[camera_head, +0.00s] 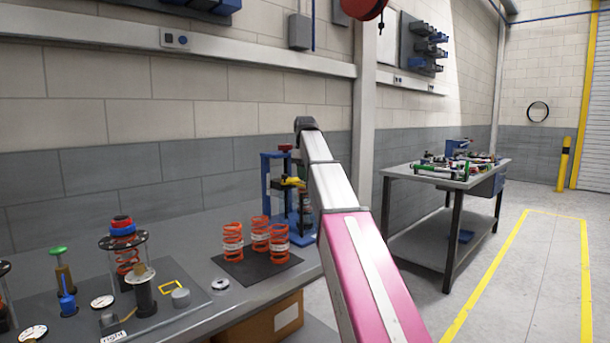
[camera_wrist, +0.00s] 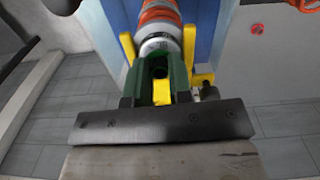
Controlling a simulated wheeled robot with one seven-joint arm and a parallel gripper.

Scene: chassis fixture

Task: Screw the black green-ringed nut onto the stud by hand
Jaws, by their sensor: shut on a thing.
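In the wrist view my gripper (camera_wrist: 160,74) has its green-and-dark fingers closed around a small dark piece with green on it, seemingly the nut and mostly hidden by the fingers. It sits in line with the pale labelled end (camera_wrist: 160,45) of a strut with an orange spring (camera_wrist: 158,14). The stud is hidden at that end. Yellow clamp arms (camera_wrist: 128,46) flank the strut in a blue fixture (camera_wrist: 207,25). In the head view the blue fixture (camera_head: 268,185) stands at the bench's back right, and my arm hides part of it and my gripper.
Orange springs (camera_head: 233,242) stand on a black mat (camera_head: 250,272) left of the fixture. A strut assembly (camera_head: 125,255) and loose parts lie farther left on the grey bench (camera_head: 200,225). A second table (camera_head: 425,178) stands to the right, with open floor beside it.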

